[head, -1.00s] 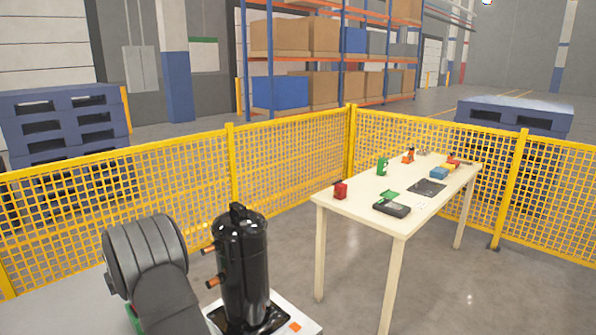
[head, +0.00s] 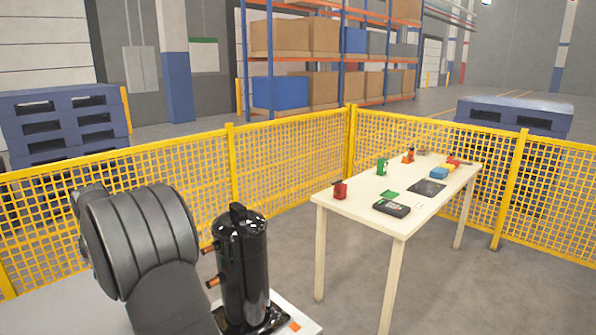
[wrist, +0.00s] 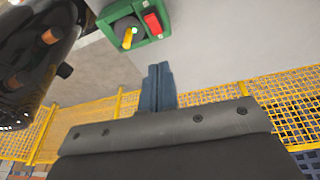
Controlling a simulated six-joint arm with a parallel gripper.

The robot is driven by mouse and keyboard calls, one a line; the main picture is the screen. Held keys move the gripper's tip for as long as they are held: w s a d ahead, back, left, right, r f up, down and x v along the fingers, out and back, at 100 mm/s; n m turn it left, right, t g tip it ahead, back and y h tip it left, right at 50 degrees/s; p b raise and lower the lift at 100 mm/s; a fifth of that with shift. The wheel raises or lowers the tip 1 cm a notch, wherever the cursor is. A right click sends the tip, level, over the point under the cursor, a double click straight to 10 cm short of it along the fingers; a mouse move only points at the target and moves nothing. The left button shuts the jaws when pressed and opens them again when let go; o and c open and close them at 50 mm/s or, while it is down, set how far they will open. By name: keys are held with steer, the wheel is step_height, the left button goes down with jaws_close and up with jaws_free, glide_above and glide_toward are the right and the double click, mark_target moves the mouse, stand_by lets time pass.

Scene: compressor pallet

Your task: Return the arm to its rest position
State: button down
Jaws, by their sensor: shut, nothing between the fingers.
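My gripper (wrist: 160,82) shows in the wrist view with its two dark fingers together and nothing between them. It is apart from the things around it. In the head view my arm's dark rounded link shows at the lower left, and the gripper itself is hidden or out of frame. The black compressor (head: 242,270) stands upright on its light base, just right of my arm link. Part of it shows at the left edge of the wrist view (wrist: 30,55), with copper-coloured stubs.
A green box (wrist: 137,27) with a red part and a yellow part lies near the fingers in the wrist view. A table (head: 345,200) with small items stands to the right. A yellow mesh fence (head: 290,165) encloses the area. Floor between compressor and table is clear.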

steer(key=shift+s+d+r+t, duration=0.25)
steer(key=shift+s+r+t, duration=0.05)
steer(key=shift+s+r, duration=0.4)
steer(key=c, duration=1.9)
jaws_free()
steer(key=shift+r, duration=0.1)
steer(key=o, duration=1.9)
steer(key=s+d+r+n+t, duration=0.1)
steer(key=s+d+r, duration=0.4)
steer(key=r, duration=0.1)
steer(key=shift+d+r, duration=0.25)
steer(key=shift+r, duration=0.05)
steer(key=d+x, duration=0.1)
steer(key=x, duration=0.8)
steer(key=shift+a+f, duration=0.3)
steer(key=shift+f, duration=0.05)
steer(key=shift+w+r, duration=0.1)
steer(key=a+v, duration=0.1)
steer(key=v, duration=0.8)
steer(key=shift+s+d+r, duration=0.25)
steer(key=shift+d+r, duration=0.1)
steer(key=shift+d, duration=0.1)
